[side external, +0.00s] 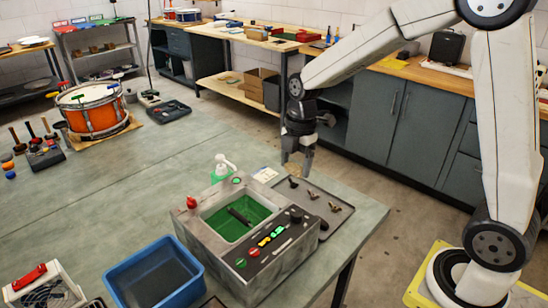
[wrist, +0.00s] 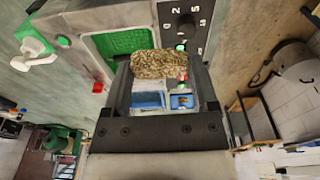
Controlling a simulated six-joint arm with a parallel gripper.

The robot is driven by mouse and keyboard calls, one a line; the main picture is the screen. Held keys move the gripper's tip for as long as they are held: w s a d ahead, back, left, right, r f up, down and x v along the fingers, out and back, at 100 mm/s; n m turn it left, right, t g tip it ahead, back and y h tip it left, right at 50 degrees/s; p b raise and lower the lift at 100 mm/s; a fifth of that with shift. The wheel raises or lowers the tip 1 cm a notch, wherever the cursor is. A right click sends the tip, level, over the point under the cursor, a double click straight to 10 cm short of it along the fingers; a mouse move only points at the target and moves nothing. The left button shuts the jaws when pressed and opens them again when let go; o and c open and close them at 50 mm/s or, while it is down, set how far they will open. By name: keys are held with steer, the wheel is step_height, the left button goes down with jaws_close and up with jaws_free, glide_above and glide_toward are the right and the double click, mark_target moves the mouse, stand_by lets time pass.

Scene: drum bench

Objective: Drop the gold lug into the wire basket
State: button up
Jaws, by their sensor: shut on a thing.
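My gripper (side external: 298,160) hangs above the far edge of the bench, behind the grey machine. In the wrist view its fingers (wrist: 164,85) are shut on a rough gold-brown piece, which I take as the gold lug (wrist: 160,65).
A grey tray (side external: 340,222) with several small metal parts lies right of the machine. An orange drum (side external: 92,113) stands far left. The middle left of the bench is clear.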

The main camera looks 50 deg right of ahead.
steer(key=w+a, duration=0.4)
steer(key=a, duration=0.3)
steer(key=w+a, duration=0.4)
steer(key=a, duration=0.3)
steer(key=shift+s+a+f, duration=0.1)
steer(key=shift+a+f, duration=0.1)
steer(key=shift+f, duration=1.25)
steer(key=shift+a+f, duration=0.2)
steer(key=shift+f, duration=1.2)
steer(key=shift+f, duration=0.15)
steer(key=shift+f, duration=1.75)
steer(key=o, duration=1.1)
